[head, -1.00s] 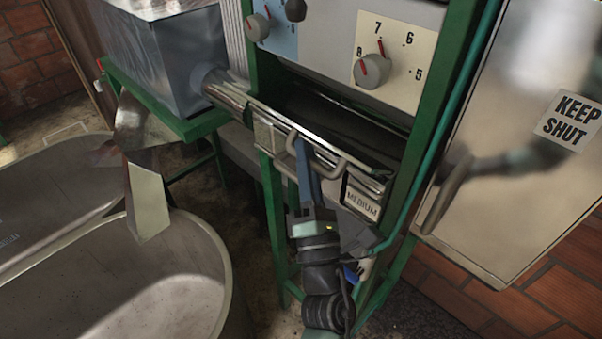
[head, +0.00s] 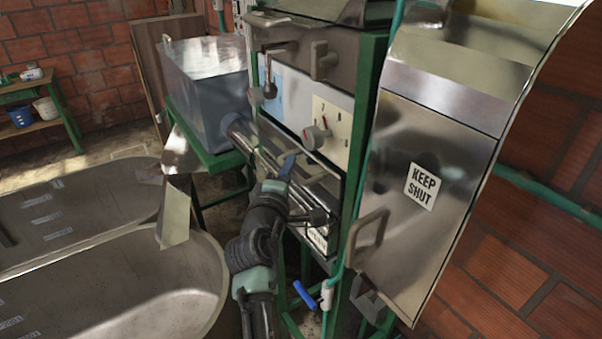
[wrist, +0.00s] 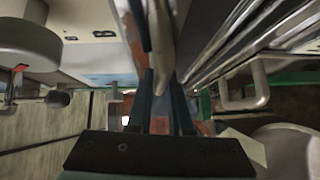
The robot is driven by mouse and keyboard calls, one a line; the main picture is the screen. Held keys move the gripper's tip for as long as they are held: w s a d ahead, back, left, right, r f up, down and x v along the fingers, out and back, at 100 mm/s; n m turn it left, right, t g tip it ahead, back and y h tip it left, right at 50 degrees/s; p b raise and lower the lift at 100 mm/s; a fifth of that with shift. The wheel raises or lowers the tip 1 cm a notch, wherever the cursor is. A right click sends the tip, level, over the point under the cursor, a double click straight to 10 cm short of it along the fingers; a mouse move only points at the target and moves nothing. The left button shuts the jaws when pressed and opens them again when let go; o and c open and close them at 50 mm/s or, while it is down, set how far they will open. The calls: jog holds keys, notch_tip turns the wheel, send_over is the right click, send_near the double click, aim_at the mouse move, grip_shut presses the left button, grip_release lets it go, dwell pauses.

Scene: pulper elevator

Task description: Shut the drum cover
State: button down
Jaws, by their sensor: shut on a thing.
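The drum cover is most likely the big curved steel panel (head: 438,190) marked KEEP SHUT, at the right in the head view. It hangs swung out to the right of the green-framed machine, with a looped handle (head: 368,238) at its lower left. My gripper (head: 288,164) is well to the left of that panel, at the machine's front below the dials. It is shut on the pale bar handle (head: 318,174) of the slotted front part. In the wrist view the pale bar (wrist: 160,45) runs between the fingers. The exact contact is partly hidden.
Dial knobs (head: 316,136) and levers sit just above my gripper. A steel hopper (head: 205,85) stands behind left. Large tubs (head: 150,280) fill the lower left. A blue-handled valve (head: 306,294) is low beside the frame. A green pipe (head: 560,200) runs along the brick wall.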

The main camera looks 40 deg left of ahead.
jog(key=shift+w+d+r+m+g+p, duration=0.15)
jog(key=shift+w+r+m+g+p, duration=0.2)
jog(key=shift+p, duration=0.35)
jog(key=shift+f, duration=0.1)
jog(key=c, duration=0.8)
grip_release()
jog(key=shift+c, duration=0.2)
jog(key=b+v, duration=0.4)
jog(key=v, duration=0.9)
